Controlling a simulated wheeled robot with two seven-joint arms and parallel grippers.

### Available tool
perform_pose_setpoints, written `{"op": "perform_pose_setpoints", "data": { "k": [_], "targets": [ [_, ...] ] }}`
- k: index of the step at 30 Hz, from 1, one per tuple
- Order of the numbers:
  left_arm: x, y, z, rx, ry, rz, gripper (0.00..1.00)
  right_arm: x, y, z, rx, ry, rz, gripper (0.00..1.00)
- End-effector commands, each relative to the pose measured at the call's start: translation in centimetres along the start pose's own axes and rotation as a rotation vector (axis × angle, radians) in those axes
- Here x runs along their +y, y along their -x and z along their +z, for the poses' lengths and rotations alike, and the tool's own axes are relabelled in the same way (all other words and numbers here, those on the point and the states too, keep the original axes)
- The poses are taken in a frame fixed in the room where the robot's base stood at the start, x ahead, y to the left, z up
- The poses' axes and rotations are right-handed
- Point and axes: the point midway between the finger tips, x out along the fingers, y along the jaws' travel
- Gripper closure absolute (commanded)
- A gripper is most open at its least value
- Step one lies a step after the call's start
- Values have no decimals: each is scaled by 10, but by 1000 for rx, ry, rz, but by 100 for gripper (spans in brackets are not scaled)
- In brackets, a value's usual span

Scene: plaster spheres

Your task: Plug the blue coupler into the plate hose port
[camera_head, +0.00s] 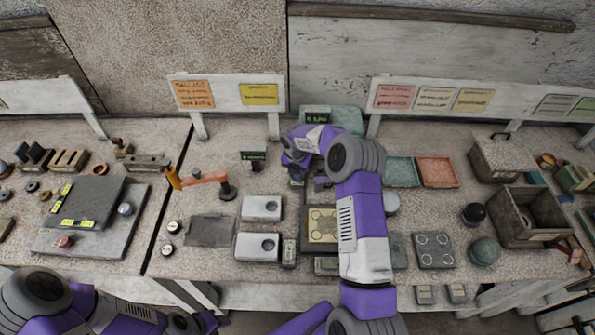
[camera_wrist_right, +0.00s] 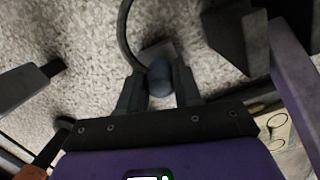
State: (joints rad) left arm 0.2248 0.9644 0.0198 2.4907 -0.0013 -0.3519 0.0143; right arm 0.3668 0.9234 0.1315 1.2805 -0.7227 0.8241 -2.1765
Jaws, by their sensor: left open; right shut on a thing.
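In the right wrist view, the blue coupler (camera_wrist_right: 159,78) sits between the two fingers of my right gripper (camera_wrist_right: 160,88), which is shut on it. A dark hose (camera_wrist_right: 124,38) curves up from beside it. In the head view, my right gripper (camera_head: 312,180) is over the back middle of the bench, and my wrist hides the coupler. My left gripper (camera_head: 203,322) is open and empty at the bottom edge, in front of the bench. A tan plate with ring marks (camera_head: 321,222) lies in front of my right gripper. I cannot make out which opening is the hose port.
An orange-handled lever (camera_head: 205,178) stands further left. Green and red trays (camera_head: 437,172), a dark plate (camera_head: 433,250) and an open box (camera_head: 530,218) are at the right. The bench is crowded.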

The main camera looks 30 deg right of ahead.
Motion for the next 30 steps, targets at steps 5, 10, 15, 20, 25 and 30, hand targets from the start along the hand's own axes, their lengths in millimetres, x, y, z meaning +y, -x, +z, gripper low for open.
{"op": "perform_pose_setpoints", "data": {
  "k": [5, 10, 15, 20, 25, 30],
  "targets": [
    [-1, -4, 0, 0, 0, 0, 57, 0, -5, 0, -1, 0, 0, 100],
    [-2, -6, 0, 0, 0, 0, 57, 0, -10, -1, -1, 0, 0, 100],
    [-2, -6, 0, 0, 0, 0, 57, 0, -10, -1, -1, 0, 0, 50],
    [-2, -6, 0, 0, 0, 0, 57, 0, -10, -1, 0, 0, 0, 37],
    [-2, -6, 0, 0, 0, 0, 57, 0, -10, -2, 0, 0, 0, 37],
    [-2, -6, 0, 0, 0, 0, 57, 0, -10, -2, 0, 0, 0, 37]
  ]
}}
